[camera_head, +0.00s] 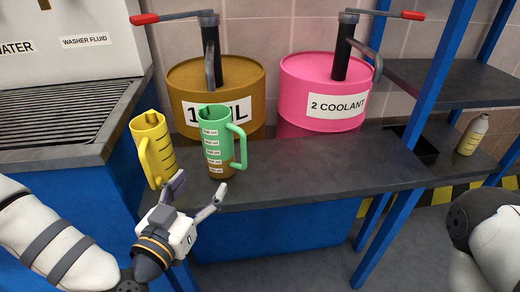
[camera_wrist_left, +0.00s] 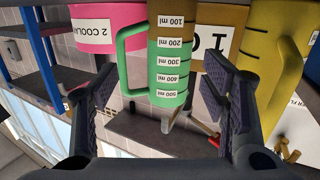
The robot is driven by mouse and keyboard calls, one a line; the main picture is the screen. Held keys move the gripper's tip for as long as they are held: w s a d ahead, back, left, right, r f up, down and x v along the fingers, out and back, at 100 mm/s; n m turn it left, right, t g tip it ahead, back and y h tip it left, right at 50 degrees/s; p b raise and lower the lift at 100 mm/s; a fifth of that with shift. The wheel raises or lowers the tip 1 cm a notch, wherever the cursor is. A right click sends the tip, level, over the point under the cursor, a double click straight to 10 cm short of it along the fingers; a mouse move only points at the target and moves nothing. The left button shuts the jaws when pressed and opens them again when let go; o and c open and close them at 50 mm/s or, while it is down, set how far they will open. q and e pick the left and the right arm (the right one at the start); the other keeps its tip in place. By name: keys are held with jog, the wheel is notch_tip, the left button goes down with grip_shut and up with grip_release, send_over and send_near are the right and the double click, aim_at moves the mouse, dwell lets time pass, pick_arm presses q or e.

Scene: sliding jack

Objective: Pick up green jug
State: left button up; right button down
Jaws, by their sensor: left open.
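The green jug (camera_head: 214,143) stands upright on the dark counter in the head view. It has white measuring labels, a handle on its right and a brown lower part. In the left wrist view, which is upside down, the green jug (camera_wrist_left: 170,62) appears between the two fingers, with its handle to the left. My left gripper (camera_head: 198,192) is open and empty, in front of and below the jug, apart from it. Its fingers also show in the left wrist view (camera_wrist_left: 160,98). My right gripper is out of view; only part of my right arm shows.
A yellow jug (camera_head: 152,146) stands just left of the green one. Behind are a brown oil drum (camera_head: 235,80) and a pink coolant drum (camera_head: 318,95), each with a pump. The counter (camera_head: 320,172) right of the green jug is clear. A blue shelf post (camera_head: 430,90) rises farther right.

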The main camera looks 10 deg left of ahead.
aim_at(211, 146)
pick_arm(q)
jog(key=shift+t, duration=0.5)
jog(key=w+r, duration=0.2)
jog(key=w, duration=0.1)
jog(key=shift+w+a, duration=0.2)
jog(key=shift+a, duration=0.2)
jog(key=w, duration=0.3)
jog(key=w+d, duration=0.1)
jog(key=w, duration=0.5)
jog(key=shift+w+d+r+b, duration=0.15)
jog(key=shift+w+r+b, duration=0.15)
jog(key=shift+w+r, duration=0.1)
jog(key=shift+r, duration=0.1)
jog(key=c, duration=1.3)
